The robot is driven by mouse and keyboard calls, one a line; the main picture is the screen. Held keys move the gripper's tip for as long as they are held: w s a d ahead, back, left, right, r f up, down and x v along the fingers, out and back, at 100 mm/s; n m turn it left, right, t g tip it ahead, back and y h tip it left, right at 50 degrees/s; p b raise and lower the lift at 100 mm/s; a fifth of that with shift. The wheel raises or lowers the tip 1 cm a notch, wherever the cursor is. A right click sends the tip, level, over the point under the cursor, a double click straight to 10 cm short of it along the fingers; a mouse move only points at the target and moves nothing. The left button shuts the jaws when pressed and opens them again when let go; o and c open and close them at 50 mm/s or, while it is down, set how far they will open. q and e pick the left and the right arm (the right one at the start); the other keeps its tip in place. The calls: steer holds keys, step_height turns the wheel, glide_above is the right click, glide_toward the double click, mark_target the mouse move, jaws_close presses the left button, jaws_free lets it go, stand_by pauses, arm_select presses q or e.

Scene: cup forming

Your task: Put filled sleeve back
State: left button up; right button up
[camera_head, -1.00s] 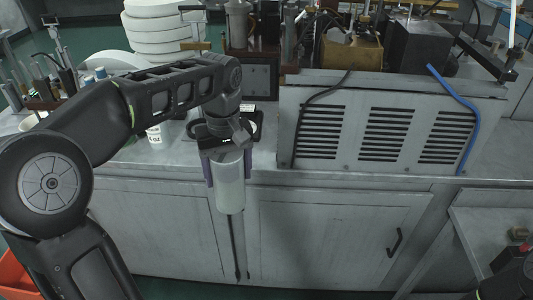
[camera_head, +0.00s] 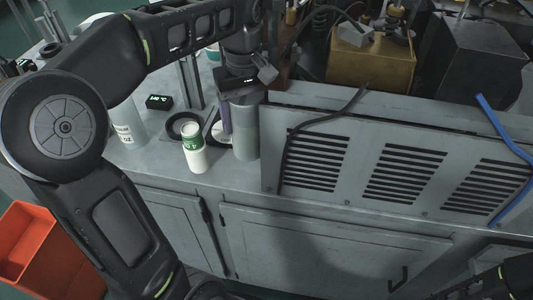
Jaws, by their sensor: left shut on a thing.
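The sleeve is a tall pale grey cylinder (camera_head: 246,132), upright at the left end of the vented metal housing. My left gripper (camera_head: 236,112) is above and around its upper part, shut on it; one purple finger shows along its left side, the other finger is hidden. The sleeve's lower end is over the counter, close to the surface; I cannot tell whether it touches. What is inside the sleeve is hidden. My right gripper is not in view; only a dark part of my right arm shows at the lower right corner.
A pale labelled container (camera_head: 128,125) stands further left. The vented housing (camera_head: 330,160) blocks the right side.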

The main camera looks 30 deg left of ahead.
mark_target(248, 136)
arm_select(q)
steer(key=shift+w+r, duration=0.1)
steer(key=shift+w, duration=0.05)
steer(key=shift+s, duration=0.2)
step_height(248, 136, down, 5)
steer(key=b, duration=0.5)
steer(key=shift+f, duration=0.3)
steer(key=shift+w+f+p, duration=0.1)
steer(key=shift+f+p, duration=0.15)
steer(key=shift+p, duration=0.05)
